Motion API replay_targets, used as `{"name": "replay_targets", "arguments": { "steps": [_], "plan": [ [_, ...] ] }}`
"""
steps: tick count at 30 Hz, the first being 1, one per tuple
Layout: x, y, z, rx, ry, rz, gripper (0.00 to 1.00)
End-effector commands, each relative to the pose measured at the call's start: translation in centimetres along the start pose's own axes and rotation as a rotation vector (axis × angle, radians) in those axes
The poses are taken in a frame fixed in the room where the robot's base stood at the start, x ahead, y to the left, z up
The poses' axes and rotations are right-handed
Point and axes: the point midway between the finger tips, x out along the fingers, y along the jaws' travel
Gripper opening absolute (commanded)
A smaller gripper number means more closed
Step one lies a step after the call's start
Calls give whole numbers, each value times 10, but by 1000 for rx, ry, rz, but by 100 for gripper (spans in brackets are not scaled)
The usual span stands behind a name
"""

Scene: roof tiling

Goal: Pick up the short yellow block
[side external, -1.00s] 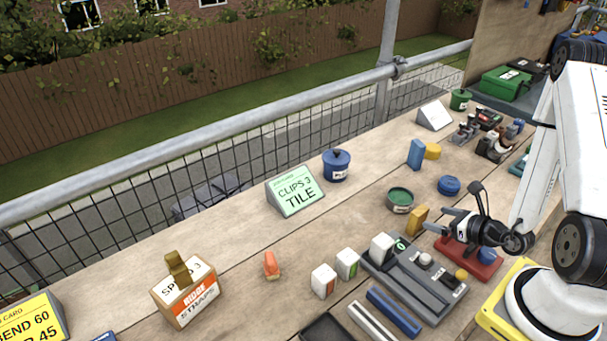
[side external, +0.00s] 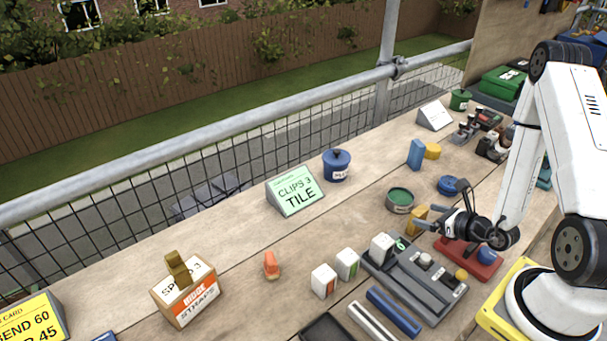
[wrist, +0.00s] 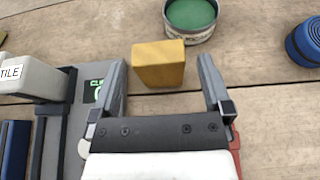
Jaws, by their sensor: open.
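The short yellow block (side external: 417,218) stands on the wooden bench, beside the grey tray and in front of the green tin. My gripper (side external: 428,222) is open and low over the bench, with its fingers pointing at the block. In the wrist view the yellow block (wrist: 158,64) shows between the two open fingers, near their tips. It is closer to the left finger, and a gap shows on its right. I cannot tell whether a finger touches it. Part of the block is hidden behind a finger in the side view.
The grey tray (side external: 408,288) lies close on the left, holding a white block (side external: 382,247). A green tin (side external: 400,199) and a blue round lid (side external: 448,185) are behind. A red base (side external: 484,264) lies beneath my gripper. A blue block (side external: 415,154) stands farther back.

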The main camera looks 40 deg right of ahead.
Motion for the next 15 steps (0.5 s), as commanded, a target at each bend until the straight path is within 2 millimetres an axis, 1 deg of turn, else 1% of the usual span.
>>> {"name": "replay_targets", "arguments": {
  "steps": [5,12,15],
  "plan": [
    [13,2,1,-2,-1,3,100],
    [38,2,1,-3,0,3,100],
    [44,2,1,0,1,4,100]
  ]
}}
